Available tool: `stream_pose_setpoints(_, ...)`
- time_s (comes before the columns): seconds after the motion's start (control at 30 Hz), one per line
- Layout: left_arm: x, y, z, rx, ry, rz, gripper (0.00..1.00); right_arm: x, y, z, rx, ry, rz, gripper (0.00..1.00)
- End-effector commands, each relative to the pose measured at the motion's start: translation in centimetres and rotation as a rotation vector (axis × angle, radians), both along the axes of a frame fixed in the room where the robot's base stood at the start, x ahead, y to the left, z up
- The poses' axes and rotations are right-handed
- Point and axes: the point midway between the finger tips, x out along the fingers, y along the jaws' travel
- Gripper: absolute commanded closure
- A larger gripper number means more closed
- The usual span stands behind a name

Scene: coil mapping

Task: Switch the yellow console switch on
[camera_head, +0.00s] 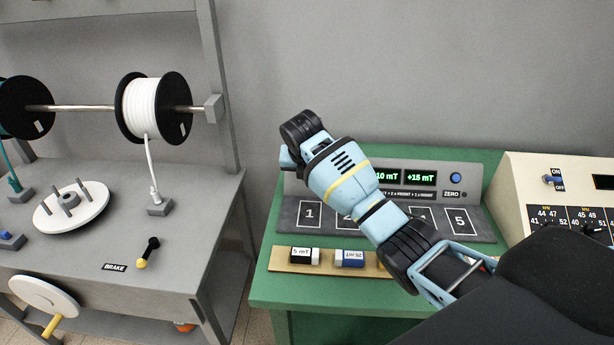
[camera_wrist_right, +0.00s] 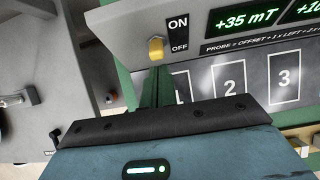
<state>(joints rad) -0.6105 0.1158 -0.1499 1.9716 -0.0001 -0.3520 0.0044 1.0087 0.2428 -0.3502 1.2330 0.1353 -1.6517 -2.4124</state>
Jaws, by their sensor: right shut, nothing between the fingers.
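The yellow switch (camera_wrist_right: 156,48) is on the left end of the grey console (camera_wrist_right: 200,70) in the right wrist view. Its lever sits beside the OFF label, below the ON label, and looks turned down. In the head view my right gripper (camera_head: 287,158) is shut and empty, in front of the left end of the console (camera_head: 480,180), and hides the switch. In the right wrist view the gripper's body fills the bottom, just below the switch; contact cannot be told. My left gripper is in neither view.
Lit displays (camera_head: 420,177) and numbered pads are on the console. Labelled blocks (camera_head: 304,255) lie on a tan strip in front. A cream console (camera_head: 520,185) with another ON/OFF switch stands right. A reel stand (camera_head: 200,180) stands left, with a gap between.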

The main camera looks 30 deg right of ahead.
Motion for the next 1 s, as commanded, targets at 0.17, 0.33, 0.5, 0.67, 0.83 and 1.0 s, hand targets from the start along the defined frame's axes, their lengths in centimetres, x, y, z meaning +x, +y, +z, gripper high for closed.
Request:
stream_pose_setpoints(0.17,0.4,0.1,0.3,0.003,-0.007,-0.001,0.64,0.2,0.0,0.7,-0.001,-0.001,0.0,1.0)
stream_pose_setpoints(0.33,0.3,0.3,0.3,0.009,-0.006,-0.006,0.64,0.1,0.0,0.7,-0.001,0.0,0.0,1.0)
stream_pose_setpoints(0.5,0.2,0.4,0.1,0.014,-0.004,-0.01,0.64,0.1,0.0,0.6,-0.001,0.002,0.0,1.0)
stream_pose_setpoints(0.67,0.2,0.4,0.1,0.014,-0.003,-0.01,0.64,0.1,0.0,0.6,-0.001,0.002,0.0,1.0)
stream_pose_setpoints(0.83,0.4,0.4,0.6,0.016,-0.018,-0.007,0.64,0.1,0.4,3.3,-0.003,-0.004,0.0,1.0)
stream_pose_setpoints(1.0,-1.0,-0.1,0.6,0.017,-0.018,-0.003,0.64,-0.7,0.7,6.2,-0.001,-0.003,0.0,1.0)
